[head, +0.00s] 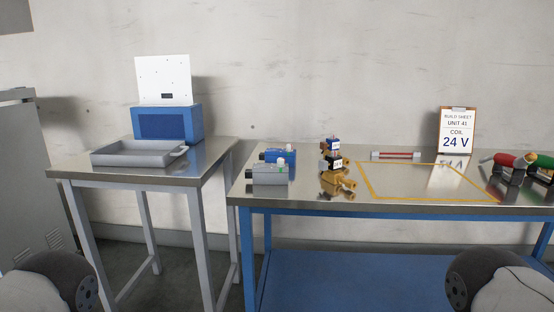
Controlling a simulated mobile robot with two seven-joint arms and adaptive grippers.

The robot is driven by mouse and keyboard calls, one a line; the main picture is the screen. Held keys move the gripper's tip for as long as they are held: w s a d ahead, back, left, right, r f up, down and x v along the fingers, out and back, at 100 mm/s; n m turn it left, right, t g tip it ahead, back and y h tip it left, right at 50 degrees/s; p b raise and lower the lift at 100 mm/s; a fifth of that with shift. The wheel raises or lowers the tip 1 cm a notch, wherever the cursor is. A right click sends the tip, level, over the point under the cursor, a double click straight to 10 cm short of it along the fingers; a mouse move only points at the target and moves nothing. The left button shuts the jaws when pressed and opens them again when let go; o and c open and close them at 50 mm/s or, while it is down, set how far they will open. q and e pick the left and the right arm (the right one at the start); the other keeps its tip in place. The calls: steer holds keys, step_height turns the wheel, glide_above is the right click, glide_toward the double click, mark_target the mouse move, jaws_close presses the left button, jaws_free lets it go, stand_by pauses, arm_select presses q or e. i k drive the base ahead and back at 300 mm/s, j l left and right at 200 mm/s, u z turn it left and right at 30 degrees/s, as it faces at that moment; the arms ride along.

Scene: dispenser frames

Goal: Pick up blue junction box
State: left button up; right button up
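A small blue junction box (281,156) sits on the left part of the right-hand metal table (315,199), with a whitish knob or fitting on top and a dark fitting at its left end. A similar grey box (270,173) stands in front of it and hides part of its lower front. Neither of my grippers is in view; only rounded parts of my arms show at the bottom left and bottom right corners, well short of the boxes.
A brass valve (338,182) with stacked coils stands right of the boxes. Beyond are a yellow-outlined area (370,194), a build sheet sign (457,131) and red and green tools (507,161). The left table (190,176) bears a grey tray (135,158) and a larger blue unit (165,123).

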mark_target(271, 155)
steer(key=i+j+z, duration=0.65)
steer(key=j, duration=0.15)
